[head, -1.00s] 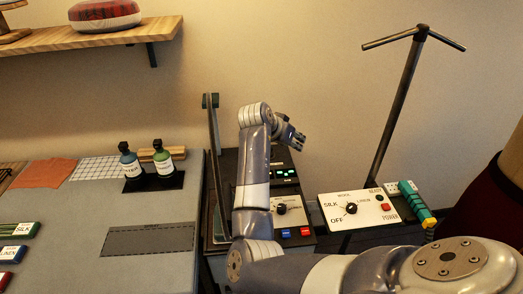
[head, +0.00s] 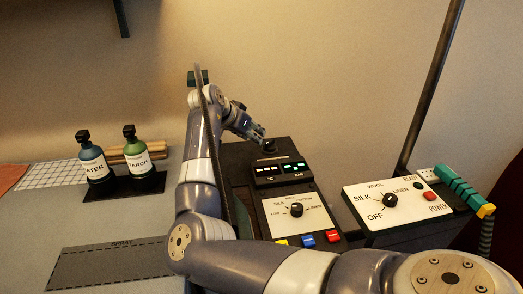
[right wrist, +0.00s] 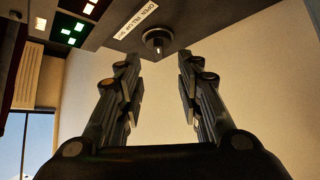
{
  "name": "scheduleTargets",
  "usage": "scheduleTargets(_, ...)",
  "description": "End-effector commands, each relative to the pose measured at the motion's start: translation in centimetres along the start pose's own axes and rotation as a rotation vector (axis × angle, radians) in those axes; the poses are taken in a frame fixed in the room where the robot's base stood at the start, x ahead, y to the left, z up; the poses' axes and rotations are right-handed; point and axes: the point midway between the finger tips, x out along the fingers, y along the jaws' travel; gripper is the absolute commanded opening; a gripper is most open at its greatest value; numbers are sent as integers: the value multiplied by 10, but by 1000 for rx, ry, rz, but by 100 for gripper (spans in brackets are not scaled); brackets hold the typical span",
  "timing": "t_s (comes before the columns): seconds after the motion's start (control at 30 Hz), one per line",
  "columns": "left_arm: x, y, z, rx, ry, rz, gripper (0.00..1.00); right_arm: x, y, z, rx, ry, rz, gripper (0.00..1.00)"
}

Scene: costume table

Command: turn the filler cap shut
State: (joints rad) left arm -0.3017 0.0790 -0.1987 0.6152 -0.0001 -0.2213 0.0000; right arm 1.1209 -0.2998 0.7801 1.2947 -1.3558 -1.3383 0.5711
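The filler cap (head: 268,146) is a small dark knob at the back of the black steam console. In the right wrist view the round dark cap (right wrist: 157,40) sits beyond my fingertips, beside a white label starting with "OPEN". My right gripper (head: 258,134) is just above and left of the cap in the head view. In the right wrist view its two fingers (right wrist: 157,75) are spread apart with nothing between them. The cap appears roughly centred between them and apart from them. Whether the cap is fully seated cannot be told. My left gripper is not in view.
The console (head: 284,172) has lit green displays, a dial (head: 296,209) and coloured buttons. Right of it stands an iron control panel (head: 392,204) with a tall dark pole (head: 430,90). Water (head: 92,160) and starch (head: 136,152) bottles stand left on the table.

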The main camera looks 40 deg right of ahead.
Motion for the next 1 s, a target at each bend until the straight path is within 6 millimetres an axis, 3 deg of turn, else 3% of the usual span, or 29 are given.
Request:
scheduleTargets(0.17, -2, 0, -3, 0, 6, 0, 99, 16, 1, -2, -1, 0, 3, 33)
scheduleTargets(0.6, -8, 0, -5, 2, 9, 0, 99, 93, 1, -1, -1, 0, 2, 33)
scheduleTargets(1.0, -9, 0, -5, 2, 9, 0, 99, 108, 0, 0, 0, 0, 0, 33)
